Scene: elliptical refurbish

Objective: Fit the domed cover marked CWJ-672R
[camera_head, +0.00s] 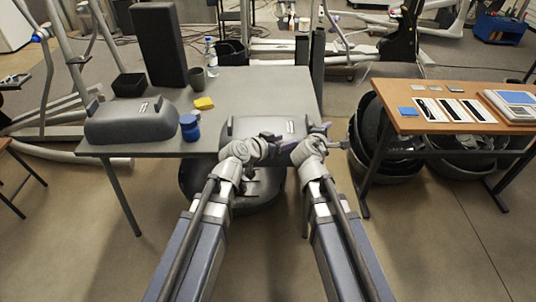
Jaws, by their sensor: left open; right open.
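A dark grey domed cover (262,126) sits at the front edge of the grey table, straight ahead of me, with a small marking on its top. A second, similar domed cover (132,121) with a white mark lies at the left of the table. Neither marking is readable, so I cannot tell which is CWJ-672R. My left gripper (270,140) is open at the near side of the middle cover. My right gripper (304,144) is open by that cover's right end. My wrists hide part of its near side, and I cannot tell whether either gripper touches it.
The grey table (262,88) also holds a blue jar (190,128), yellow sponge (204,103), dark cup (197,77), bottle (211,56), black tray (129,85) and tall black box (158,45). A wooden bench (420,93) stands right, with dark bins beneath.

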